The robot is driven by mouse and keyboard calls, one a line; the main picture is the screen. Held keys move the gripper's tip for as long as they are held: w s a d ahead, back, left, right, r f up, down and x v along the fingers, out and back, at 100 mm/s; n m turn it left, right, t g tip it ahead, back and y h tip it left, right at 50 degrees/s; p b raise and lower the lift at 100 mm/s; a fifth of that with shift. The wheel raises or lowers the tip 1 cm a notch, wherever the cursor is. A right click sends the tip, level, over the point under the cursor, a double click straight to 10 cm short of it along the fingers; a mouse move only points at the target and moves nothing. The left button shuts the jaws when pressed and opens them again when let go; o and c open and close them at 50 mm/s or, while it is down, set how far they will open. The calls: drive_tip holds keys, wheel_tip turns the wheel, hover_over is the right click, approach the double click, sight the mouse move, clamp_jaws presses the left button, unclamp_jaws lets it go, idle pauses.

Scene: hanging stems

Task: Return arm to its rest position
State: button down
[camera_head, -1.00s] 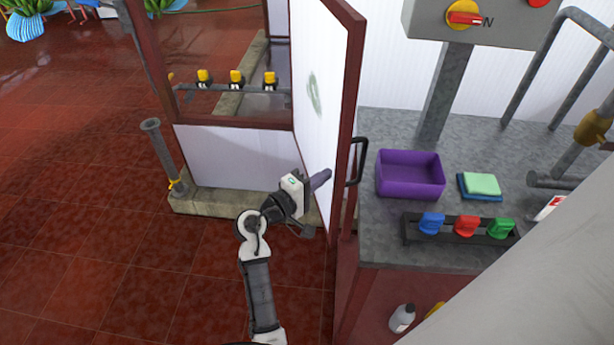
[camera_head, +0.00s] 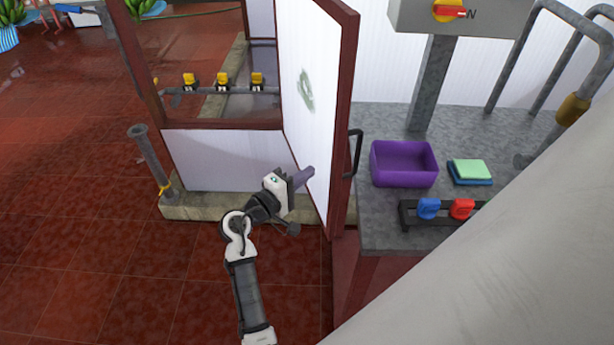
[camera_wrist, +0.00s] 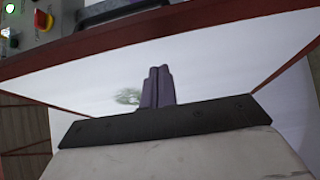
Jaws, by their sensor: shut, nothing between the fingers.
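My gripper (camera_head: 303,177) is at the end of my arm, in front of the white door panel (camera_head: 312,100) with the dark red frame. Its purple fingers point toward the panel; I cannot tell from this view how small the gap is. In the wrist view the two fingers (camera_wrist: 158,88) lie side by side, shut and empty, with the white panel behind them. My arm is bent, reaching up from the bottom of the head view. A grey-green smudge (camera_head: 306,91) marks the panel, and it also shows in the wrist view (camera_wrist: 128,97).
Right of the door stands a grey counter (camera_head: 390,225) with a purple bin (camera_head: 404,164), folded cloths (camera_head: 470,171) and a rack with blue and red clips (camera_head: 445,210). The door has a black handle (camera_head: 354,153). A short pipe post (camera_head: 150,160) stands left.

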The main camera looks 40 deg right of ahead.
drive_tip(key=s+a+b, duration=0.3)
drive_tip(key=s+a, duration=0.1)
drive_tip(key=a, duration=0.5)
drive_tip(key=shift+s, duration=0.2)
